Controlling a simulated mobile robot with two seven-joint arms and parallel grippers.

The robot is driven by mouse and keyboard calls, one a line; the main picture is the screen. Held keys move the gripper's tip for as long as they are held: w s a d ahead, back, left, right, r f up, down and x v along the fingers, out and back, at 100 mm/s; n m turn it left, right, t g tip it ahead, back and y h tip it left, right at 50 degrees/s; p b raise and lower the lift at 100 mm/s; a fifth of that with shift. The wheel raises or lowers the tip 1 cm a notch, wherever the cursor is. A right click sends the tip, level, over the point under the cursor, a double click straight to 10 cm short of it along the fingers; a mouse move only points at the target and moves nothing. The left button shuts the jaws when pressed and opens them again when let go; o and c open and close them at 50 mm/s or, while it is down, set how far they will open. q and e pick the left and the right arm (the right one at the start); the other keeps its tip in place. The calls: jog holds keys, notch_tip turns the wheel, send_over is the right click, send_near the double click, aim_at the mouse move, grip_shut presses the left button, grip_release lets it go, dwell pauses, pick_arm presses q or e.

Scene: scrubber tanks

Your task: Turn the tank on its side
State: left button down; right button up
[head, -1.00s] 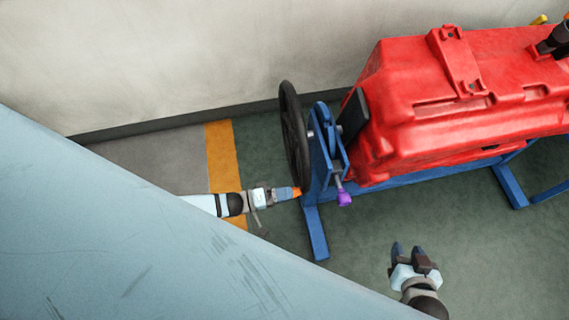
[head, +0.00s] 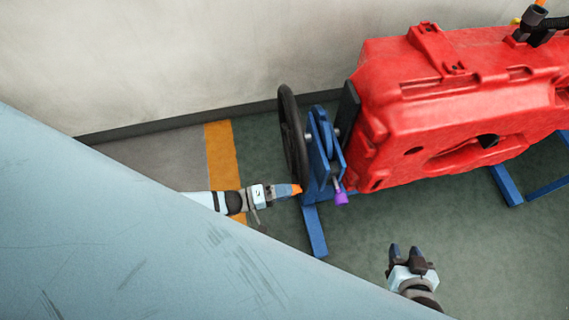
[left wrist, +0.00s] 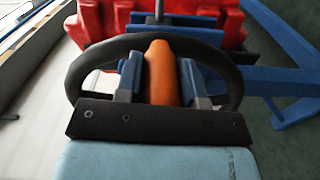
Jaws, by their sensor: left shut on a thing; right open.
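The red tank (head: 460,110) is held in a blue stand (head: 322,165) and is rolled partly over, with a recessed face showing toward the camera. A black handwheel (head: 292,135) is at the stand's left end. My left gripper (head: 296,190) is at the wheel's lower rim, shut on its orange handle, which also shows between the fingers in the left wrist view (left wrist: 161,75). A purple knob (head: 341,197) sits on the stand beside the wheel. My right gripper (head: 408,252) is open and empty above the floor, in front of the tank and apart from it.
A pale wall (head: 200,60) runs behind the stand. Blue stand legs (head: 314,232) reach out over the green floor. An orange stripe (head: 221,158) marks the floor left of the wheel. A large pale blue surface covers the lower left. Floor around my right gripper is clear.

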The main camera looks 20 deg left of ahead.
pick_arm(q)
jog(key=shift+a, duration=0.1)
jog(key=c, duration=0.8)
grip_release()
jog(key=shift+o, duration=0.2)
jog(key=b+v, duration=0.1)
jog(key=v, duration=1.2)
jog(key=shift+s+a, duration=0.2)
jog(key=shift+a, duration=0.1)
